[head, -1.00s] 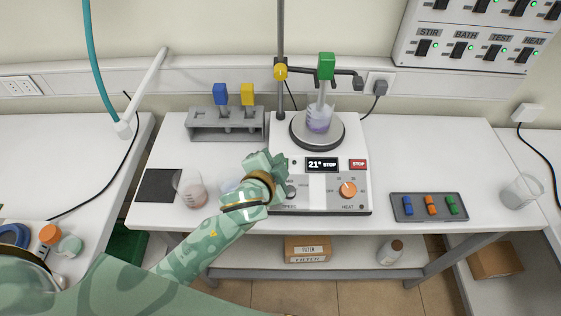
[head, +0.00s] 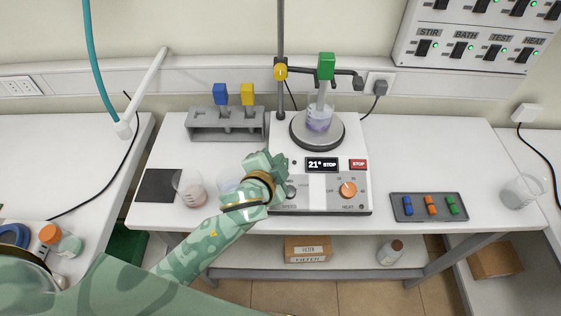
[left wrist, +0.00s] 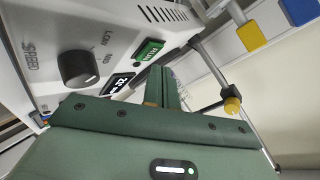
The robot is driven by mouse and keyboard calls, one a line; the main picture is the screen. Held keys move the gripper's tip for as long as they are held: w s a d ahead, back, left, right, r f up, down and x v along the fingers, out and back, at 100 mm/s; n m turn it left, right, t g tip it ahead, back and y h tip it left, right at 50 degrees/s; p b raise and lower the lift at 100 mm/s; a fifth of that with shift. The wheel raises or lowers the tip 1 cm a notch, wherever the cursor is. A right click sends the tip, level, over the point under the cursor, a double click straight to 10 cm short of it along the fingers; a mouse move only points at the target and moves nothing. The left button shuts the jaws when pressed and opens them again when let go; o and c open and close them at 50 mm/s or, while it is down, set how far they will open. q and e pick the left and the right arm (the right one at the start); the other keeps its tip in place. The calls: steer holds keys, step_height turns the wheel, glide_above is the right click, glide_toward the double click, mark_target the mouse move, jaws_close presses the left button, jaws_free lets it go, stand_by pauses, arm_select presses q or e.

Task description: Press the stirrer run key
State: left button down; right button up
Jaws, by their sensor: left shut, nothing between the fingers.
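The stirrer hotplate (head: 335,183) stands mid-table; its display (head: 321,164) reads "21° STOP". In the left wrist view, the green RUN key (left wrist: 149,49) shows on the panel, near the speed knob (left wrist: 78,68). My left gripper (head: 268,159) is at the left side of the panel, with its fingers shut and empty. In the left wrist view, the fingers (left wrist: 160,74) appear close beside the key; I cannot tell whether they touch it. The gripper hides the key in the head view. My right gripper is not in view.
A red STOP key (head: 358,164) and the heat knob (head: 348,189) sit on the right of the panel. A beaker (head: 320,117) rests on the round plate under a clamp stand (head: 281,60). Another beaker (head: 190,188) stands left of my forearm. A tray (head: 429,207) lies right.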

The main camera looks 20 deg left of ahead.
arm_select(q)
steer(key=shift+w+f, duration=0.1)
steer(key=shift+f, duration=0.05)
steer(key=shift+f, duration=0.25)
steer(key=shift+w+a+f, duration=0.1)
steer(key=shift+w+f, duration=0.1)
steer(key=shift+f, duration=0.2)
stand_by(0.8)
steer(key=shift+r, duration=0.1)
steer(key=shift+s+r+p, duration=0.3)
steer(key=shift+r+p, duration=0.4)
steer(key=shift+p, duration=0.45)
steer(key=r+p, duration=0.1)
steer(key=p, duration=0.1)
steer(key=s+r+p, duration=0.1)
steer(key=r, duration=0.1)
steer(key=r+p, duration=0.1)
steer(key=p, duration=0.1)
steer(key=shift+s+d+r+p, duration=0.3)
steer(key=shift+r, duration=0.05)
